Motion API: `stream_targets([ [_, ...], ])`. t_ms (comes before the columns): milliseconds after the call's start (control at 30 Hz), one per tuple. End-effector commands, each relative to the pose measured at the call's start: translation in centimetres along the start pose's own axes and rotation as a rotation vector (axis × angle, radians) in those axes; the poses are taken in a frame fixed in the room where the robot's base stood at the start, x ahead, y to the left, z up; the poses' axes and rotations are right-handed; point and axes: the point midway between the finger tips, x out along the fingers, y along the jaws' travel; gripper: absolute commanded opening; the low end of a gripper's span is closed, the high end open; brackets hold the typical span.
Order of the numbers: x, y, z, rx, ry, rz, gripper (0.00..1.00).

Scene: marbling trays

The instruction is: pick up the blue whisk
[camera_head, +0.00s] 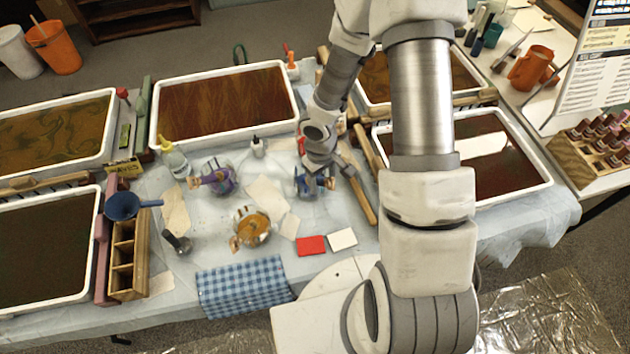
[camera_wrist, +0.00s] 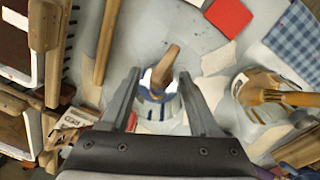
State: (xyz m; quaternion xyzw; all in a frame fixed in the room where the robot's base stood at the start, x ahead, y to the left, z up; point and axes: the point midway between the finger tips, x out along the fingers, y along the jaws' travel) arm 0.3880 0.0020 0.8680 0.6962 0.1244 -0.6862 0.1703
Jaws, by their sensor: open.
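The blue whisk (camera_head: 312,181) stands in a small glass jar between the trays. In the wrist view the whisk (camera_wrist: 167,62) shows a wooden handle tilted up from the jar (camera_wrist: 157,107), with blue at the jar's mouth. My gripper (camera_wrist: 160,75) is open above the jar. Its two fingers lie on either side of the handle in the picture, and nothing is held. Whether the fingers touch the handle, I cannot tell. In the head view my arm's end hides part of the jar.
A jar with purple (camera_head: 221,179) and a jar with orange (camera_head: 252,228) stand to the left. A red card (camera_head: 311,246) and a white card (camera_head: 342,239) lie in front. A wooden stick (camera_head: 360,195) lies to the right. Marbling trays (camera_head: 154,120) surround this area.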

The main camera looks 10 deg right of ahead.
Motion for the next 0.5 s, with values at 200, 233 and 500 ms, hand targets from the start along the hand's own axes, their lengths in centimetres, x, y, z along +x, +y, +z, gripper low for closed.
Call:
stream_targets([
  [200, 0.99, -0.01, -0.01, -0.001, 0.001, 0.0, 0.62],
  [233, 0.97, 0.0, -0.01, 0.0, 0.001, 0.0, 0.62],
  [500, 0.94, 0.01, 0.0, 0.0, 0.001, 0.0, 0.31],
])
